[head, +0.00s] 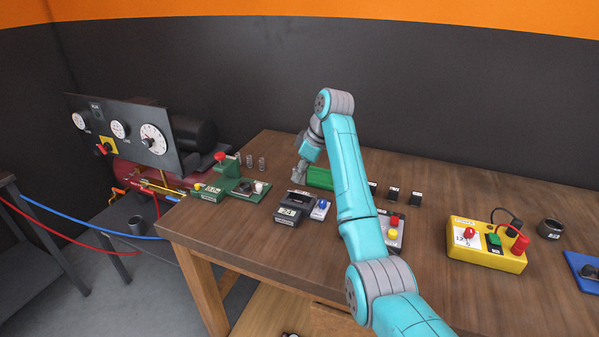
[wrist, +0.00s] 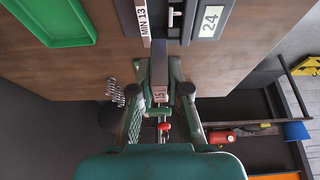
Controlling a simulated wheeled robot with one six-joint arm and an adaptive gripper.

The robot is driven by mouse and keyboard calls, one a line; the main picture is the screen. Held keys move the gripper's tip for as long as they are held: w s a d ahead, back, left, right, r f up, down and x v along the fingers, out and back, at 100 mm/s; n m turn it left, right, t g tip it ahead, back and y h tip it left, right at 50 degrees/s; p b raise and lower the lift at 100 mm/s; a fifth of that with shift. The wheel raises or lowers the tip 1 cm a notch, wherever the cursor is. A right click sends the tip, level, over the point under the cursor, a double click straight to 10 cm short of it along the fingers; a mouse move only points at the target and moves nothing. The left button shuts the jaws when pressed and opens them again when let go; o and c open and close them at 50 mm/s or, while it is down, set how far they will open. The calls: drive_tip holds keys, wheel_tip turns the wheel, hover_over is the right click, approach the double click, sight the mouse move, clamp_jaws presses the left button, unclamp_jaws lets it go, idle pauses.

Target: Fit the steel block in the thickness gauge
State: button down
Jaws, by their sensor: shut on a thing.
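My gripper (head: 299,176) points down just behind the thickness gauge, with its fingers (wrist: 160,72) closed on the steel block (wrist: 160,66). The thickness gauge (head: 287,219) is a dark grey unit with a "24" label near the left front of the bench. In the wrist view, the gauge (wrist: 190,14) lies at the top, with "MIN 13" and "24" labels and a slot. The block's end appears close to the gauge's edge; I cannot tell whether they touch.
A green tray (head: 320,178) lies right of my gripper and shows in the wrist view (wrist: 58,18). A green fixture (head: 222,190) stands left of the gauge, and a small blue-buttoned box (head: 320,209) right of it. A yellow box (head: 487,251) stands farther right.

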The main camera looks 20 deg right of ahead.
sight(303, 184)
drive_tip(key=shift+f, duration=0.1)
drive_tip(key=shift+f, duration=2.1)
drive_tip(key=shift+f, duration=0.65)
drive_tip(key=c, duration=0.7)
unclamp_jaws()
drive_tip(key=shift+r, duration=4)
